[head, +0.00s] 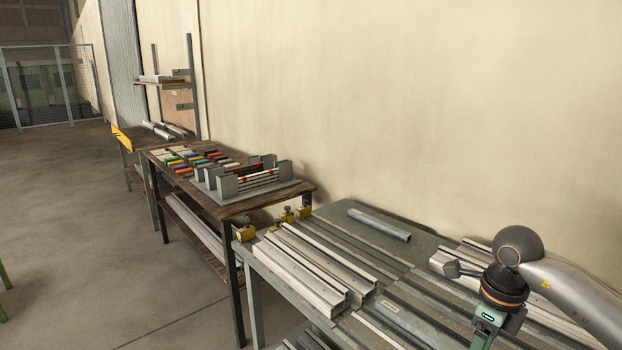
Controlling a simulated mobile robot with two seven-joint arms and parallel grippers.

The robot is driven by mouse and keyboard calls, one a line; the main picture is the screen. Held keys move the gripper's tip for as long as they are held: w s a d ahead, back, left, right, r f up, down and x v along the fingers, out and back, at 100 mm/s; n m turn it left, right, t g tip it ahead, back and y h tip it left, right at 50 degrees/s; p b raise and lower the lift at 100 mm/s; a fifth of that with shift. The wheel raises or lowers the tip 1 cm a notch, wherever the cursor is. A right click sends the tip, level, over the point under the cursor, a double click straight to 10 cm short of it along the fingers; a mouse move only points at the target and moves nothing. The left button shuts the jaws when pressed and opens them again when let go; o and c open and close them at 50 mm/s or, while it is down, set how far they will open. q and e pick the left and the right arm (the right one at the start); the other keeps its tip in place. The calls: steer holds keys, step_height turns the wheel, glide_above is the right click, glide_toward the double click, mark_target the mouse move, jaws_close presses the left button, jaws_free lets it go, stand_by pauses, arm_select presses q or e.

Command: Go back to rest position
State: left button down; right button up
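My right arm comes in from the right edge over the near bench. The green-grey body of my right gripper (488,330) points down at the bottom edge of the head view. Its fingertips are cut off by the frame, so I cannot see whether it is open or holds anything. My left arm and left gripper are not in view. The near bench (425,240) carries several long metal profiles (305,270) below and left of the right arm. More profiles (560,311) lie partly behind the arm.
A single grey tube (379,224) lies near the wall. Yellow clamps (287,214) sit at the bench's left end. Beyond stands a wooden table (240,206) with coloured blocks (192,160) and a grey rack (252,178). The wall (420,100) runs behind. The floor (70,220) at left is mostly clear.

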steer(key=s+a+f+g+y, duration=0.1)
steer(key=s+a+f+y, duration=0.15)
steer(key=a, duration=0.35)
steer(key=s+a+f+y, duration=0.1)
steer(key=a+y, duration=0.2)
steer(key=a, duration=0.4)
steer(key=s+a+f+g+y, duration=0.1)
steer(key=a+f+y, duration=0.15)
steer(key=a, duration=0.35)
steer(key=s+a+r+m+t+y, duration=0.2)
steer(key=a+r+m+t+y, duration=0.35)
steer(key=a+m+y, duration=0.45)
steer(key=w+d+f+m+t+h, duration=0.2)
steer(key=d+f+m+t+h, duration=0.95)
steer(key=m, duration=1.25)
steer(key=s+d+f+m+g+h, duration=0.2)
steer(key=s+f+m+g, duration=0.1)
steer(key=s+f, duration=0.4)
steer(key=s+d+f+m+g+h, duration=0.2)
steer(key=s+d+f+m, duration=0.1)
steer(key=s+f+m, duration=0.2)
step_height(320, 180, down, 4)
steer(key=s, duration=0.2)
steer(key=shift+s+d+g+h, duration=0.3)
steer(key=shift+d+g+h, duration=0.05)
steer(key=shift+g, duration=0.05)
